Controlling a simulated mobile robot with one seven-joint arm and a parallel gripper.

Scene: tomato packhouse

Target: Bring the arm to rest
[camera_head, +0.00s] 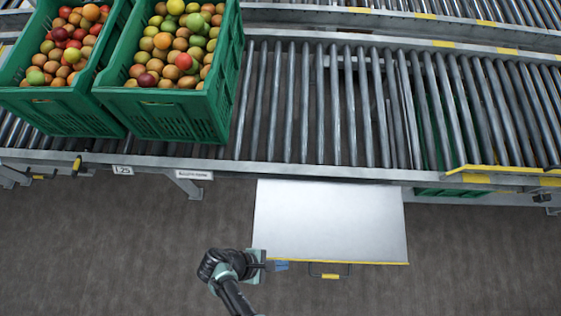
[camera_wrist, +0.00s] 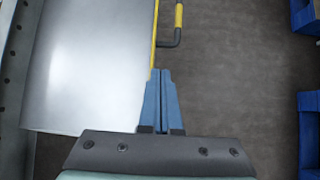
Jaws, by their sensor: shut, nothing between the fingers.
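My gripper (camera_head: 281,266) is at the end of my arm, low in the head view, close to the front left corner of a pale metal panel (camera_head: 330,222). In the wrist view my gripper (camera_wrist: 162,74) has its blue fingers together with nothing between them. The fingertips appear beside the panel's yellow edge; I cannot tell whether they touch it. The panel also fills the left of the wrist view (camera_wrist: 85,65). A dark handle with a yellow grip (camera_head: 330,275) is on the panel's front edge, to the right of the fingers.
Two green crates (camera_head: 175,125) of mixed-colour tomatoes stand on the roller conveyor (camera_head: 320,110) at the upper left. The rollers to their right are clear. Blue objects (camera_wrist: 308,105) show at the right of the wrist view. The grey floor (camera_head: 480,270) is open around the panel.

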